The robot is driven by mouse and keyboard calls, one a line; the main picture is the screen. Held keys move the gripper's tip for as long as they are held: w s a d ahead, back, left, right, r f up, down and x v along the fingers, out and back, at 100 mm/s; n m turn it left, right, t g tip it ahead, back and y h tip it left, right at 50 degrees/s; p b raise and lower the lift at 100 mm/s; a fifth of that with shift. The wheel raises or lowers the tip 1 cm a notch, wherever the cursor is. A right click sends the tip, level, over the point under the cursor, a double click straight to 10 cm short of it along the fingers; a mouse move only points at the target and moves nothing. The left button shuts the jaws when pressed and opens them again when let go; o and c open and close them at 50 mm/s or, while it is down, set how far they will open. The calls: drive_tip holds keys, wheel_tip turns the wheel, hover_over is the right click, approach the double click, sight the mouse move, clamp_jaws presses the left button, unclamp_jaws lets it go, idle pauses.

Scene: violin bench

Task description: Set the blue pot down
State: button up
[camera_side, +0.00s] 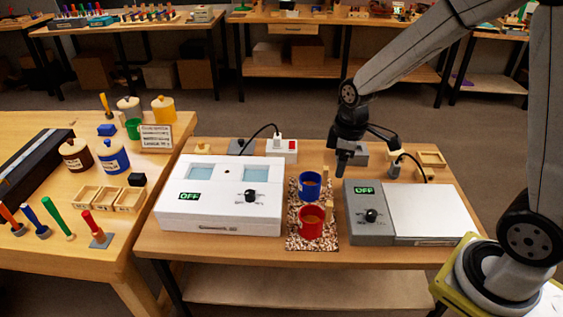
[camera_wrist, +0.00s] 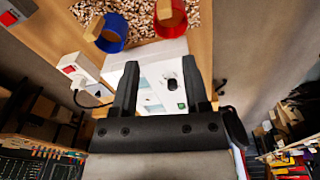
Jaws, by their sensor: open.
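The blue pot (camera_side: 310,185) stands upright on a speckled brown and white mat (camera_side: 298,241), behind the red pot (camera_side: 311,222). A light wooden handle or block shows at its right side. In the wrist view the blue pot (camera_wrist: 113,33) is at the upper left, beside the red pot (camera_wrist: 170,22), both on the mat (camera_wrist: 146,12). My gripper (camera_side: 341,172) is above the bench, behind and to the right of the blue pot, apart from it. In the wrist view my gripper (camera_wrist: 161,85) has its two fingers spread with nothing between them.
A white box with two windows (camera_side: 218,213) stands left of the mat. A grey hotplate-like device (camera_side: 368,215) with a white top stands right; both read OFF. A socket block (camera_side: 283,149) with a black cable is behind. The left table (camera_side: 90,225) holds jars and tools.

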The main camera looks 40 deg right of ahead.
drive_tip(key=s+a+m+t, duration=0.1)
drive_tip(key=s+a+m, duration=0.2)
drive_tip(key=s+m, duration=0.4)
drive_tip(key=shift+s+f+t, duration=0.4)
drive_tip(key=shift+s, duration=0.25)
idle(0.6)
